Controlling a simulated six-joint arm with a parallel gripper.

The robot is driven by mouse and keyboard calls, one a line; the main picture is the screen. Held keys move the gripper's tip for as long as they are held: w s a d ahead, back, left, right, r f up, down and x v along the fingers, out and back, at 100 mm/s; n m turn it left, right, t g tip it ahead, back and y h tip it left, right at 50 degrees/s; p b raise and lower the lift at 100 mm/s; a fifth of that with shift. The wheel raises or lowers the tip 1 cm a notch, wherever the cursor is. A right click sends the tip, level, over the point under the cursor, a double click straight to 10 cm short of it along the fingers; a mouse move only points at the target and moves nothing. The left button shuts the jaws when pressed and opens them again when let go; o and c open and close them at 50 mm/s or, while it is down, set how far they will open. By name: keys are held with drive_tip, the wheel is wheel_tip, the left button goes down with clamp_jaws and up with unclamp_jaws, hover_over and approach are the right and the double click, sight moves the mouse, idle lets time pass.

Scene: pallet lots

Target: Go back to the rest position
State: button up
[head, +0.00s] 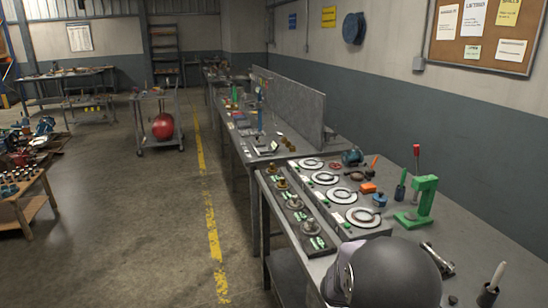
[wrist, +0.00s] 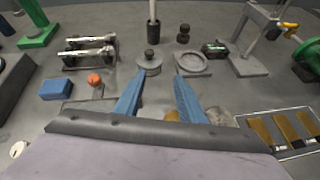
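My gripper (wrist: 160,80) shows in the wrist view with its two blue fingers apart and nothing held between them. It is above the grey bench top (wrist: 105,125). A round metal piece with a dark knob (wrist: 149,66) stands just beyond the left fingertip. A flat round dish (wrist: 191,64) lies beyond the right fingertip. I cannot tell how high the fingertips are above the bench. In the head view the fingers are not seen; a large dark rounded part, likely of my own arm, fills the bottom right and hides part of the bench.
The wrist view shows a metal roller fixture (wrist: 90,53), a blue block (wrist: 55,89), an orange knob (wrist: 94,80), a grey stand (wrist: 248,66) and a tray of brushes (wrist: 283,128). In the head view a green press (head: 420,203) stands near several white-ringed dials (head: 363,217).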

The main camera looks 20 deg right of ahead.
drive_tip(key=s+a+m+y+p, duration=0.1)
drive_tip(key=a+m+y, duration=0.3)
drive_tip(key=a, duration=0.7)
drive_tip(key=s+a+m+t+y+p, duration=0.1)
drive_tip(key=s+a+m+y+p, duration=0.1)
drive_tip(key=a+m, duration=0.4)
drive_tip(key=s+a+m+y+p, duration=0.2)
drive_tip(key=a+m+y, duration=0.3)
drive_tip(key=a, duration=1.1)
drive_tip(key=shift+f+t+y+p, duration=0.4)
drive_tip(key=shift+y+p, duration=0.2)
drive_tip(key=shift+p, duration=0.15)
drive_tip(key=shift+s, duration=0.1)
